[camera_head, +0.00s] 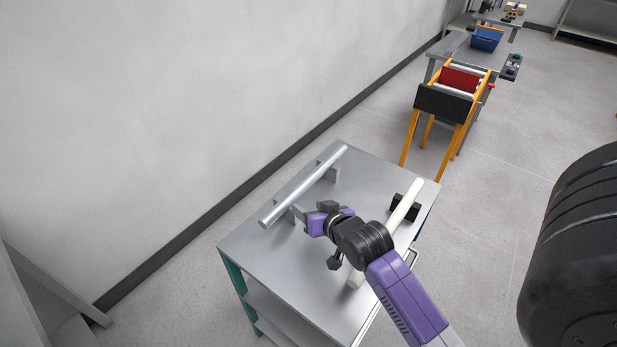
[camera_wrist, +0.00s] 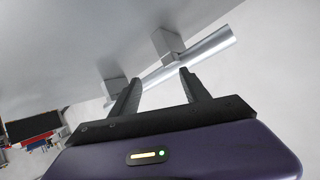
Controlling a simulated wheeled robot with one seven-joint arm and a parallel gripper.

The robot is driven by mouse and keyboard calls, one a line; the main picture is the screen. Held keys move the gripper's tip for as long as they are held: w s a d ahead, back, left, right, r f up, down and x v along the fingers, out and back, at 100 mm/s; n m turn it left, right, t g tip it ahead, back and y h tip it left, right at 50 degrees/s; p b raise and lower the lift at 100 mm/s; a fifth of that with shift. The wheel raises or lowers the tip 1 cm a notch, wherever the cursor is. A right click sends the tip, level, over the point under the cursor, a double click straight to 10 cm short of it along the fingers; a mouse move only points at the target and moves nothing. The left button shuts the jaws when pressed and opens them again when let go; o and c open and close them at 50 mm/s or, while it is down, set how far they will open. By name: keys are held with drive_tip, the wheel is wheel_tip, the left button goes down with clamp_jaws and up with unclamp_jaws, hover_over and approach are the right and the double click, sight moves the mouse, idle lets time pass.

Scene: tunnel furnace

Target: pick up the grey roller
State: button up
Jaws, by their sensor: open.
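The grey roller (camera_head: 304,186) is a long metallic cylinder. It rests on two grey supports at the left side of the cart's metal top. In the wrist view the roller (camera_wrist: 213,49) crosses in front of the fingers, with its two block supports (camera_wrist: 166,42) beside it. My gripper (camera_head: 308,215) is to the right of the roller's near half, close to it. Whether a finger touches the roller cannot be told.
A white roller (camera_head: 404,206) lies on a black holder (camera_head: 405,207) at the right of the cart top (camera_head: 262,243), partly behind my arm. Beyond stand an orange-legged roller frame (camera_head: 458,90) and a blue bin (camera_head: 487,38). A wall (camera_head: 180,110) runs along the left.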

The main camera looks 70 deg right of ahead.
sight(312, 178)
drive_tip(key=d+r+m+g+y+p, duration=0.35)
drive_tip(key=d+r+m+y, duration=0.25)
drive_tip(key=d+m, duration=0.5)
drive_tip(key=shift+n+g, duration=0.3)
drive_tip(key=shift+g, duration=0.15)
drive_tip(key=shift+w+x, duration=0.2)
drive_tip(key=shift+x, duration=1.95)
drive_tip(key=shift+w+x, duration=0.15)
drive_tip(key=shift+x, duration=1.95)
drive_tip(key=shift+a+r, duration=0.1)
drive_tip(key=shift+r, duration=0.05)
drive_tip(key=shift+r, duration=0.1)
clamp_jaws()
